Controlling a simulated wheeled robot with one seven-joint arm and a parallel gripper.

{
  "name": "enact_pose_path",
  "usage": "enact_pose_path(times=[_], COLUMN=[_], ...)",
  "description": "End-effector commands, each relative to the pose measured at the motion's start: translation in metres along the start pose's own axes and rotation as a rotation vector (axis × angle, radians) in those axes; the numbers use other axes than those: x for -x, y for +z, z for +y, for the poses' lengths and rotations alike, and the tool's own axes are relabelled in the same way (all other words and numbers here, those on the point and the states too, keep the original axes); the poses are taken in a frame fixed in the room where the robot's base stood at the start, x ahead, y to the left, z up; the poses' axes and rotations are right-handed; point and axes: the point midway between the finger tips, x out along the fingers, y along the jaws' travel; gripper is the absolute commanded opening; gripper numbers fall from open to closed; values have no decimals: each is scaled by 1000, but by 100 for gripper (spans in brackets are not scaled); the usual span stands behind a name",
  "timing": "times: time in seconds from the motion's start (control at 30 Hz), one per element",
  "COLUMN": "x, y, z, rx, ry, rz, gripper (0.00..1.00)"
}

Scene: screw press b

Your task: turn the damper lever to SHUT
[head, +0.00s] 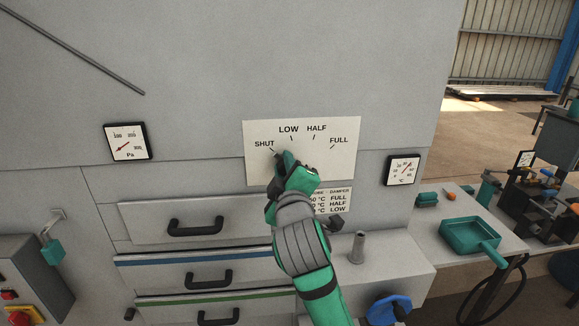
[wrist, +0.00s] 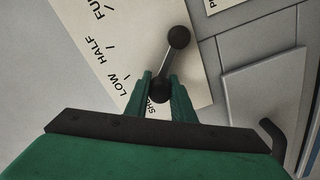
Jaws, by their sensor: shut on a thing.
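The damper plate (head: 347,162) is a cream panel on the grey wall, marked SHUT, LOW, HALF and FULL in an arc. My gripper (head: 284,160) is in front of its left part, near the SHUT mark, and hides the lever in the head view. In the wrist view the damper lever (wrist: 170,62) is a short metal rod with a dark ball at each end. My gripper (wrist: 160,88) is shut on the near ball. The rod points toward the SHUT end of the scale, past LOW. A finger partly covers the SHUT label, so exact alignment cannot be told.
A small settings card (head: 338,200) is below the plate, partly behind my arm. Gauges are at left (head: 127,142) and right (head: 402,168). Drawers with black handles (head: 196,227) lie below. A bench (head: 510,243) at right holds a green tray (head: 470,237).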

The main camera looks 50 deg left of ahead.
Motion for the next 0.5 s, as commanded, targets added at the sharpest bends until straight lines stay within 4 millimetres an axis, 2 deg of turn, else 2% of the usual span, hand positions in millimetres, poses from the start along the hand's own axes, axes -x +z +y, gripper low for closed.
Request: enact_pose_path(times=[0.17, 0.2, 0.27, 0.5], x=[0, 0, 0, 0], y=[-1, -1, -1, 0], z=[-2, -2, -2, -1], rx=[2, 2, 2, 0], ry=[-4, -4, -4, -2], rz=[2, 2, 2, 0], gripper=[0, 24, 39, 41])
